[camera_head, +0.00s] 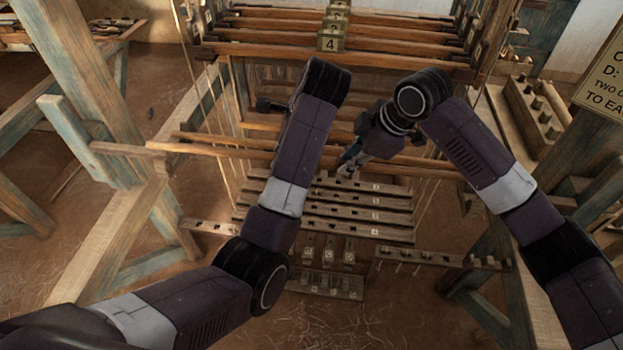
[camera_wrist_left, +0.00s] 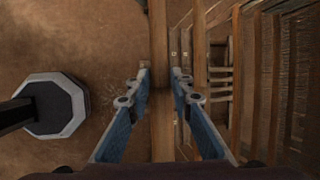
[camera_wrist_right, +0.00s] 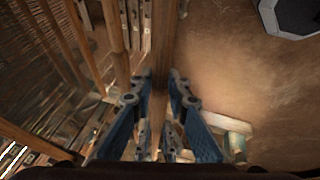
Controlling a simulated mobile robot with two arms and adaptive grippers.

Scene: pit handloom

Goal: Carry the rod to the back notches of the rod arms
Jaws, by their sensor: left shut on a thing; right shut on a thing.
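The rod (camera_head: 215,150) is a long, plain wooden bar lying roughly level across the front of the loom. My right gripper (camera_head: 347,168) is shut on it near the middle of the head view. In the right wrist view (camera_wrist_right: 158,82) the rod runs between the fingers. My left gripper is hidden behind my left arm in the head view. In the left wrist view its fingers (camera_wrist_left: 160,78) are shut on the rod, which passes straight between them. I cannot clearly pick out the rod arms or their back notches; my arms cover part of the loom.
Another bar (camera_head: 190,137) runs close behind the rod. Numbered shafts (camera_head: 330,44) hang at the back. Treadles (camera_head: 340,207) lie below. A holed block (camera_head: 210,228) and a pegged rail (camera_head: 440,259) stand in front. Timber posts (camera_head: 80,60) flank the left side.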

